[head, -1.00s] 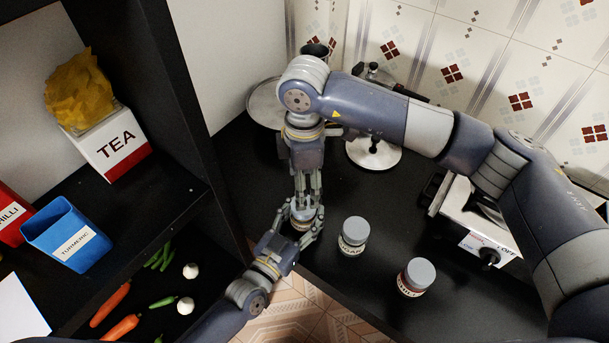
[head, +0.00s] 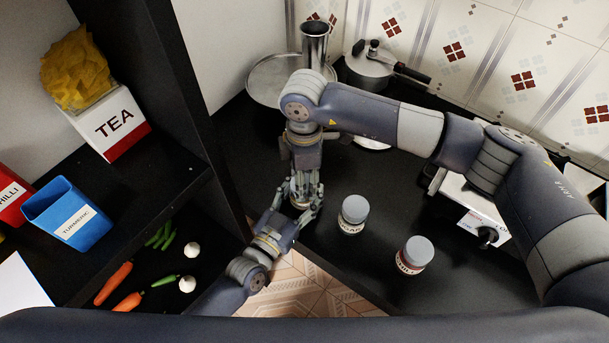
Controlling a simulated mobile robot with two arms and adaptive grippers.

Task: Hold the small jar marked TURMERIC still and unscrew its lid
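A small jar (head: 300,204) stands between my two grippers on the black counter near its front left edge. It is mostly hidden by fingers, and no label on it can be read. My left gripper (head: 298,212) comes in low from the left, with its fingers closed around the jar's body. My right gripper (head: 303,190) points down from above, with its fingers around the jar's top. The lid is hidden, so I cannot tell if these fingers grip it.
A grey-lidded jar, apparently marked SUGAR (head: 353,212), and a red-labelled jar (head: 415,253) stand to the right. A stove (head: 470,222), pressure cooker (head: 368,68) and steel plate (head: 262,80) are behind. The left shelf holds a blue TURMERIC box (head: 68,222) and TEA box (head: 118,124).

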